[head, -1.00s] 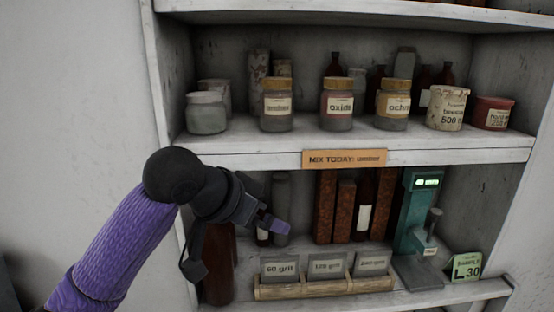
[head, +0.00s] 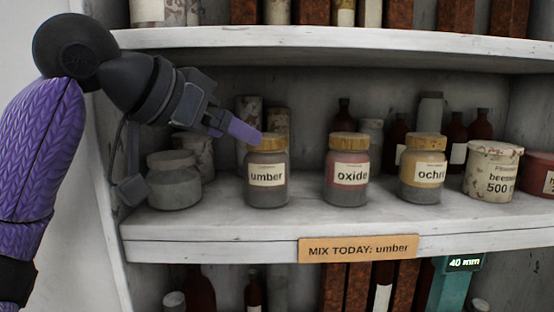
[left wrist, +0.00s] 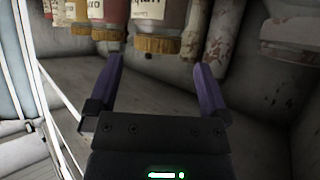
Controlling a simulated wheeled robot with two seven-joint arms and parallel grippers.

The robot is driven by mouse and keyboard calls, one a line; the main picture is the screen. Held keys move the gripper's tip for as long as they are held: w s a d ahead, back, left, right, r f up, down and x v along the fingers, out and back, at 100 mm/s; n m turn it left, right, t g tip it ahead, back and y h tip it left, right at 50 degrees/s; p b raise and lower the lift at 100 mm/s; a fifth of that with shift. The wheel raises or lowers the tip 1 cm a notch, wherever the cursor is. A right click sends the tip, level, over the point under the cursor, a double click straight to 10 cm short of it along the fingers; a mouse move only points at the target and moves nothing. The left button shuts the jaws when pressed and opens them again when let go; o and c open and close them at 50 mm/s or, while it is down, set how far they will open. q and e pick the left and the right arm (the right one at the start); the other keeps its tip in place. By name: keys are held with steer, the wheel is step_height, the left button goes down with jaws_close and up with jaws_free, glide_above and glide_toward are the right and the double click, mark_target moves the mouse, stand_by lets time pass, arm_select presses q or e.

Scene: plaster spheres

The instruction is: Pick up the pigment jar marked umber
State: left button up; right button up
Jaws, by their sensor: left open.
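The umber jar (head: 267,181), glass with a yellow-brown lid and a label reading "umber", stands upright on the middle shelf (head: 230,222). My left gripper (head: 250,136) is open and empty at the jar's upper left, its fingertip overlapping the lid's edge in the head view. In the left wrist view, which looks upside down, the umber jar (left wrist: 156,22) lies just beyond the space between the two purple fingertips (left wrist: 158,64). I cannot tell whether a finger touches it. My right gripper is not in view.
The oxide jar (head: 347,178) and ochre jar (head: 422,172) stand to the right, a grey jar (head: 174,182) to the left. Mottled cylinders (head: 277,122) stand behind. The upper shelf edge (head: 330,42) runs above the gripper. An orange strip (head: 358,248) reads "MIX TODAY: umber".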

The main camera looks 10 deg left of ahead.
mark_target(266, 135)
arm_select(q)
steer(key=p+x, duration=0.2)
steer(key=x, duration=0.1)
steer(key=r+p+x, duration=0.1)
steer(key=x, duration=0.3)
steer(key=shift+w+d+p, duration=0.2)
steer(key=shift+p, duration=0.2)
steer(key=shift+w+d+f, duration=0.1)
steer(key=shift+w+f, duration=0.15)
steer(key=shift+w, duration=0.15)
steer(key=shift+s, duration=0.2)
steer(key=shift+c, duration=1.2)
steer(key=c, duration=0.9)
jaws_close()
steer(key=shift+r, duration=0.15)
